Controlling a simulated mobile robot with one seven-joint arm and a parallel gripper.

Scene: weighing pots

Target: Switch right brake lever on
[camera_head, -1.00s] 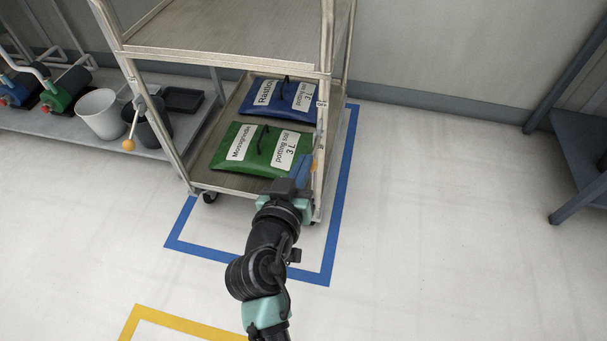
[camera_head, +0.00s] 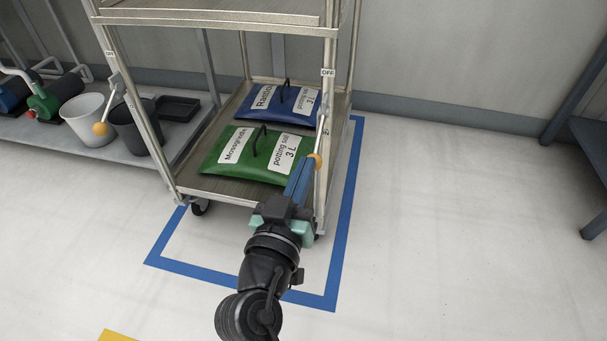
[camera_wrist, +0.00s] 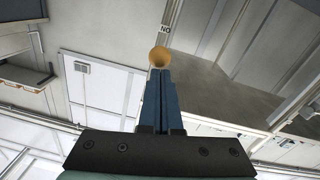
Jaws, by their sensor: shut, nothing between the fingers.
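The right brake lever (camera_head: 322,128) is on the cart's right front post and hangs downward, with an orange knob (camera_head: 316,160) at its lower end. An OFF label (camera_head: 328,72) is on the post above it. My gripper (camera_head: 306,166) is shut and empty, its blue fingers pointing up at the knob. In the wrist view the fingertips (camera_wrist: 161,72) are right at the orange knob (camera_wrist: 159,57), and an upside-down ON label (camera_wrist: 165,29) shows just beyond it. I cannot tell if the fingers touch the knob.
The cart (camera_head: 215,22) stands inside a blue floor outline (camera_head: 345,215). Its lower shelf holds a green bag (camera_head: 255,170) and a blue bag (camera_head: 270,117). The left lever's orange knob (camera_head: 100,129) hangs on the left post.

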